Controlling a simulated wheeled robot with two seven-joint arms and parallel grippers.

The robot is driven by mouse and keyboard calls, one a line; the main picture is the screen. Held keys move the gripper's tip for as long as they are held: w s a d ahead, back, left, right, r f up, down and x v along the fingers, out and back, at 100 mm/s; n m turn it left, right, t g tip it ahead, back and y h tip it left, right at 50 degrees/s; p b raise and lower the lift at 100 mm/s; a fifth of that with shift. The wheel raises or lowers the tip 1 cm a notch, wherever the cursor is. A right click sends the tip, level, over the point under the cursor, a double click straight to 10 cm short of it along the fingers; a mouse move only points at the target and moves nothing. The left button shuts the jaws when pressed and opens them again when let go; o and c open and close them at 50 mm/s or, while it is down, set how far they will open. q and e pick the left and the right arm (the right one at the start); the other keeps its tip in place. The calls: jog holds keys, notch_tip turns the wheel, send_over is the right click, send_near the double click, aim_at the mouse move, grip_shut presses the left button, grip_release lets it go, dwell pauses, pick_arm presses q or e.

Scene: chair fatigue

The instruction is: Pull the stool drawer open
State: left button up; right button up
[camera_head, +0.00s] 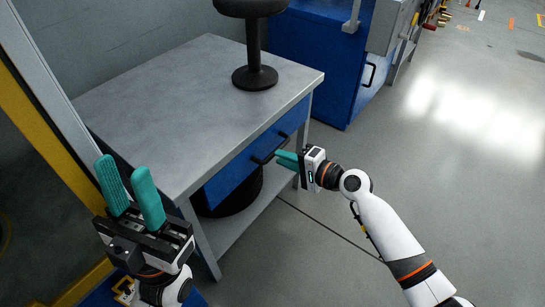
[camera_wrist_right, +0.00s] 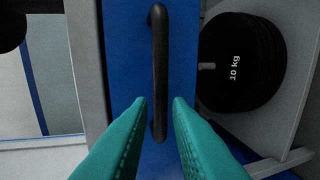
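The blue drawer (camera_head: 235,174) sits under the grey worktop and looks shut, its front about flush with the table edge. Its black bar handle (camera_head: 263,158) also shows in the right wrist view (camera_wrist_right: 159,50), running up and down the picture. My right gripper (camera_head: 280,157) is at the handle with its teal fingers pointing at the drawer front. In the right wrist view its fingertips (camera_wrist_right: 160,101) are apart, one on each side of the handle's lower part, with gaps visible. My left gripper (camera_head: 124,168) is open and empty, in front of the table's left end.
A black round-based stool (camera_head: 255,77) stands on the grey worktop (camera_head: 150,110). Black 10 kg weight plates (camera_wrist_right: 245,65) lie on the shelf below the drawer. A blue cabinet (camera_head: 310,60) stands behind on the right. The floor (camera_head: 440,190) to the right is clear.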

aim_at(273, 152)
jog(key=shift+b+x, duration=0.45)
jog(key=shift+x, duration=1.75)
jog(key=shift+c, duration=0.5)
grip_shut()
